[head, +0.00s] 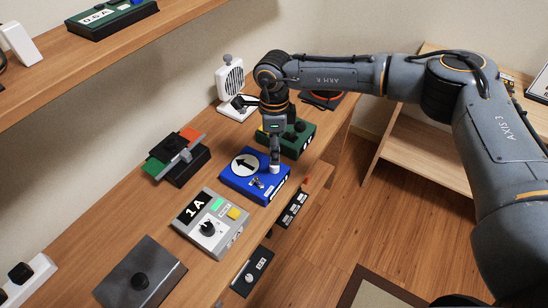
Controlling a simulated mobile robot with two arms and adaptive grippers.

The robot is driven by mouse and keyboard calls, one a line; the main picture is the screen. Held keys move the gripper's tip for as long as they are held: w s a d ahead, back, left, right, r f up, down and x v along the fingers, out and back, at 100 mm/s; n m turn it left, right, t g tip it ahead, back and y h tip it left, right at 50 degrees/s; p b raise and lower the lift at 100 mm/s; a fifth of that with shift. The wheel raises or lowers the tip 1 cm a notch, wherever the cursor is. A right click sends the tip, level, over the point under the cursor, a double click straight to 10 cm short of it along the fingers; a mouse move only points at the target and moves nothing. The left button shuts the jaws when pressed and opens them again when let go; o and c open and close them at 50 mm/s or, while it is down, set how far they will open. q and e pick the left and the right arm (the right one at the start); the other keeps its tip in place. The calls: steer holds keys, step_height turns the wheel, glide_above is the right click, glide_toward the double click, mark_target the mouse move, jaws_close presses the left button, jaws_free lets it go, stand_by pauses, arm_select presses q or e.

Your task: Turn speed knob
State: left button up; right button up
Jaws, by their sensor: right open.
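My right gripper (274,160) points down over the right part of a blue box (239,188). A light fingertip is at or just above the box's far right side; I cannot tell whether it touches. The gripper is open and holds nothing that I can see. The blue box has a white round dial with a black arrow (245,165) and a small metal switch (258,183). No readable label marks the speed knob. My left gripper is out of view.
The wooden bench (118,225) carries a black box with red and green parts (177,157) and a white grilled device (231,79). Black panels (252,270) sit along its front edge. A shelf (120,48) overhangs the upper left. Open floor lies right of the bench.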

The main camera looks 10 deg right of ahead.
mark_target(274, 167)
steer(key=shift+s+a+f+p, duration=0.1)
steer(key=shift+f+p, duration=0.25)
steer(key=shift+f, duration=2.3)
jaws_close()
